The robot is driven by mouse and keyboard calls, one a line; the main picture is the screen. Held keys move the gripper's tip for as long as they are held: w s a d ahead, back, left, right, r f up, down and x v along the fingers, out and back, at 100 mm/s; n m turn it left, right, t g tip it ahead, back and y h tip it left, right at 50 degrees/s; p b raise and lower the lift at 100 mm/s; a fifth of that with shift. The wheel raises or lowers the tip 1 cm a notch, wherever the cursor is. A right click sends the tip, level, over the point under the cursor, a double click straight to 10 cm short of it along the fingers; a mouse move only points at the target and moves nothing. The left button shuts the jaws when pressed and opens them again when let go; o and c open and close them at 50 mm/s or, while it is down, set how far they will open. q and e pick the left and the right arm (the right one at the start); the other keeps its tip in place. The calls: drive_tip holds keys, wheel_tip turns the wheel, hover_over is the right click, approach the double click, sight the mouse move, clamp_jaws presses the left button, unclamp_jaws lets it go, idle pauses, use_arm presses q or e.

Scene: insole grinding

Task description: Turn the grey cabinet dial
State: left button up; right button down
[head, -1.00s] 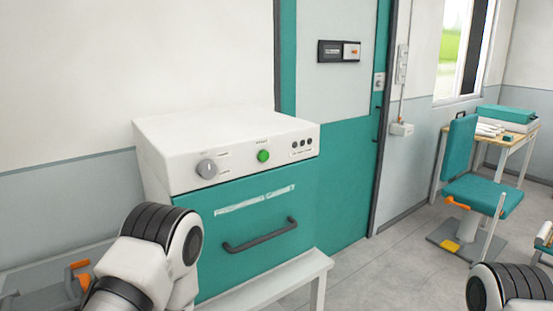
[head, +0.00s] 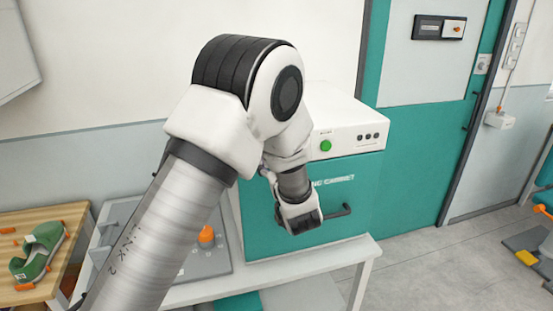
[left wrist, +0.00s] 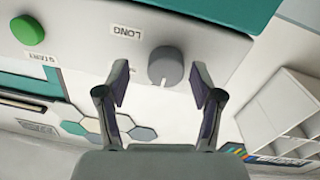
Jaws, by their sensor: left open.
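The grey dial (left wrist: 165,66) is a round knob on the white front panel in the left wrist view, beside a label reading LONG. My left gripper (left wrist: 158,70) is open, with one finger on each side of the dial in that picture. I cannot tell whether either finger touches it. In the head view, my left arm crosses in front of the cabinet (head: 355,190), which has a white top and teal front. The arm hides the dial there, and the fingers cannot be made out. My right gripper is in neither view.
A green button (head: 325,146) is on the panel; it also shows in the left wrist view (left wrist: 27,30). The door handle (head: 342,211) sticks out below. A white bench (head: 345,252) supports the cabinet. A green shoe-like item (head: 38,252) lies on a wooden table at left.

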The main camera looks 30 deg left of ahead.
use_arm(q)
drive_tip(key=shift+s+a, duration=0.2)
drive_tip(key=shift+a, duration=0.4)
drive_tip(key=shift+w+d, duration=0.1)
drive_tip(key=shift+d, duration=0.05)
drive_tip(key=c, duration=1.2)
drive_tip(key=shift+o, duration=0.3)
drive_tip(key=shift+r+m, duration=0.1)
drive_tip(key=shift+m, duration=0.2)
drive_tip(key=shift+m+g+p, duration=0.6)
drive_tip(key=shift+m+p, duration=5.55)
drive_tip(key=shift+m, duration=5.15)
drive_tip(key=o, duration=1.1)
